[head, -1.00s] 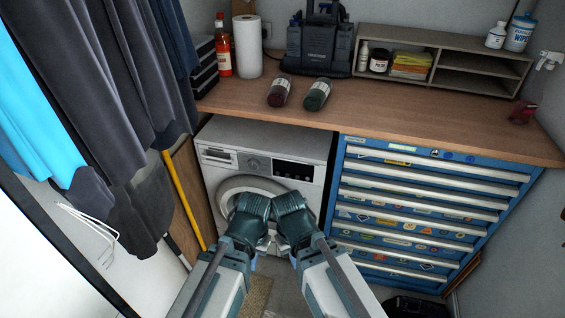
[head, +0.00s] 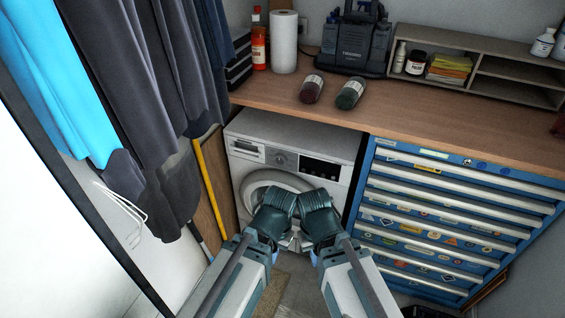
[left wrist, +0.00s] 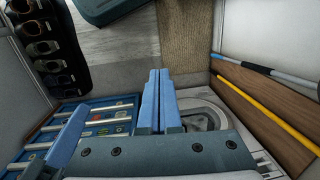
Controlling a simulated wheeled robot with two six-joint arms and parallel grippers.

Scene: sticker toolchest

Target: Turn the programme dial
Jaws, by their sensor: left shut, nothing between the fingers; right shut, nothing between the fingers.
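The programme dial (head: 279,159) is a small round silver knob on the upper front of the white washing machine (head: 335,147), between the detergent drawer and the dark display. The machine's round door (head: 262,184) is partly hidden behind my wrists. My left gripper (head: 274,257) and right gripper (head: 313,258) are mostly hidden by my arms in the head view, below and in front of the machine, apart from the dial. In the left wrist view my left gripper's blue fingers (left wrist: 161,100) are shut and empty. The machine's door (left wrist: 203,113) shows beside them; the dial is hidden there.
A blue drawer chest (head: 366,190) with stickers stands right of the machine under the wooden worktop (head: 400,115). Dark clothes (head: 150,90) hang at left. A yellow pole (head: 209,190) leans beside the machine.

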